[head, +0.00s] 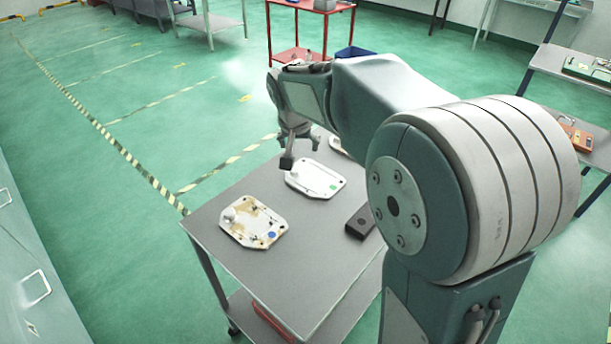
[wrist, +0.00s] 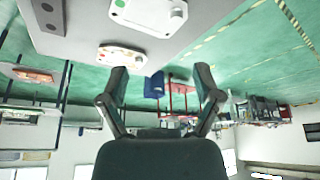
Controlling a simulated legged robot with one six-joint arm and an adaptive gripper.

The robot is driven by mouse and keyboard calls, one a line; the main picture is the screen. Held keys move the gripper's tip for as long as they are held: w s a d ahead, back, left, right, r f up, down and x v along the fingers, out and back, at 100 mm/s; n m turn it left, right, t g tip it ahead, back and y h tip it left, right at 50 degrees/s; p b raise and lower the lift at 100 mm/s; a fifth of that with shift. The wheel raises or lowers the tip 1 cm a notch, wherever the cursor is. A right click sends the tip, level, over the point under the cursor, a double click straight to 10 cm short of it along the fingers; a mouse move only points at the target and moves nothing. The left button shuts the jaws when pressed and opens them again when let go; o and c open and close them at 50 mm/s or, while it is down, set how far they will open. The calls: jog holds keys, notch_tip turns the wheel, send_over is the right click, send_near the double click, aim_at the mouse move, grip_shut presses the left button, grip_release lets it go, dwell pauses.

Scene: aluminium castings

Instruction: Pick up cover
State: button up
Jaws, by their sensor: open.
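A white cover with a green dot (head: 323,184) lies flat on the grey table and shows at the top of the wrist view (wrist: 140,14). A second cover, with brown stains and a blue dot (head: 243,232), lies nearer the table's front left. A third cover (head: 336,143) is mostly hidden behind my arm in the head view; the wrist view shows a cover with orange-brown marks (wrist: 122,61) there. My gripper (head: 300,153) is open and empty above the table's far left edge, near the green-dot cover. Its two spread fingers show in the wrist view (wrist: 162,75).
The grey table (head: 290,285) has bare room at its front. A dark block (head: 360,222) lies right of the covers. A red cart (head: 312,5) and a blue bin (head: 355,52) stand behind. Shelving with an orange item (head: 580,138) is at right.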

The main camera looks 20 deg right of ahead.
jog(key=m, duration=0.2)
send_near(295, 168)
jog(key=shift+h, duration=0.4)
jog(key=w+f, duration=0.1)
jog(key=f, duration=0.1)
jog(key=w+f, duration=0.1)
jog(key=shift+w+a+f, duration=0.3)
jog(key=shift+f, duration=0.1)
jog(key=shift+w+d+f+g, duration=0.1)
jog(key=shift+d+f+g, duration=0.2)
jog(key=shift+d+f, duration=0.25)
jog(key=x, duration=0.4)
jog(key=shift+s+f, duration=0.25)
jog(key=shift+w+a+f, duration=0.1)
jog(key=shift+f, duration=0.1)
jog(key=shift+a, duration=0.15)
jog(key=shift+d, duration=0.3)
grip_shut()
